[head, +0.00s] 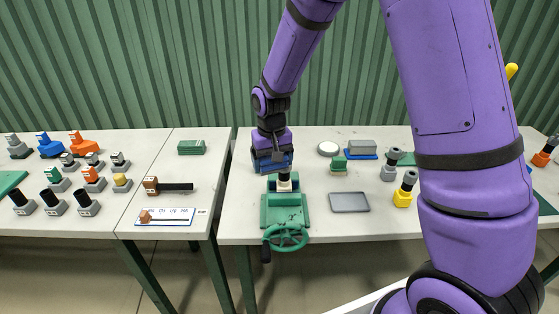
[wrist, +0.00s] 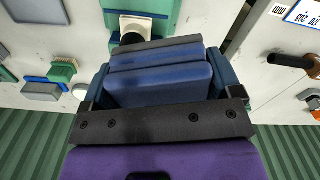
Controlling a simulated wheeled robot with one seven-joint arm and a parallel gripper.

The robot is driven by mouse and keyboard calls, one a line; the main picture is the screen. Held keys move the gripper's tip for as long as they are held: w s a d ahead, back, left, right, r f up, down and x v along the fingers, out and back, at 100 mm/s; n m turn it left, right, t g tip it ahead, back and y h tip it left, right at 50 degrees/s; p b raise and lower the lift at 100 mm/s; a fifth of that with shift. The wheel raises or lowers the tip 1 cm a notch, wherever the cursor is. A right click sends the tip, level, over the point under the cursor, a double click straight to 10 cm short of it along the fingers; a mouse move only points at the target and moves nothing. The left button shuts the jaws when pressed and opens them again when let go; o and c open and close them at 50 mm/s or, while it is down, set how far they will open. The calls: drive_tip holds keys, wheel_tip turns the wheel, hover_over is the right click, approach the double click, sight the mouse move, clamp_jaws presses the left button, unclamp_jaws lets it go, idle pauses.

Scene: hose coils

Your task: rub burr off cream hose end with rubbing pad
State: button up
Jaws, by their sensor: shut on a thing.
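The cream hose end (head: 284,186) stands upright in a green vise (head: 285,213) with a handwheel in front; a short black part tops it. In the wrist view the cream piece (wrist: 141,24) shows just beyond the held pad, partly covered by it. My gripper (head: 272,160) points down over the vise, shut on a blue block with a dark grey layer (wrist: 160,80), which looks like the rubbing pad. The pad is right at the top of the hose end. I cannot tell whether they touch. No burr can be made out.
Right of the vise are a grey tray (head: 349,202), a green brush (head: 339,164), a white disc (head: 328,148), a grey block on a blue base (head: 361,149) and a yellow fitting (head: 403,193).

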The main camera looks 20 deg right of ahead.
drive_tip(key=shift+w+a, duration=0.15)
drive_tip(key=shift+a, duration=0.35)
drive_tip(key=w, duration=0.2)
drive_tip(key=w+d, duration=0.1)
drive_tip(key=w, duration=0.1)
drive_tip(key=shift+r, duration=0.15)
idle(1.0)
drive_tip(key=shift+d, duration=0.1)
drive_tip(key=shift+s+d, duration=0.25)
drive_tip(key=shift+d, duration=0.45)
drive_tip(key=shift+s+d, duration=0.25)
drive_tip(key=shift+d, duration=0.5)
drive_tip(key=shift+s+d, duration=0.25)
drive_tip(key=shift+d, duration=0.45)
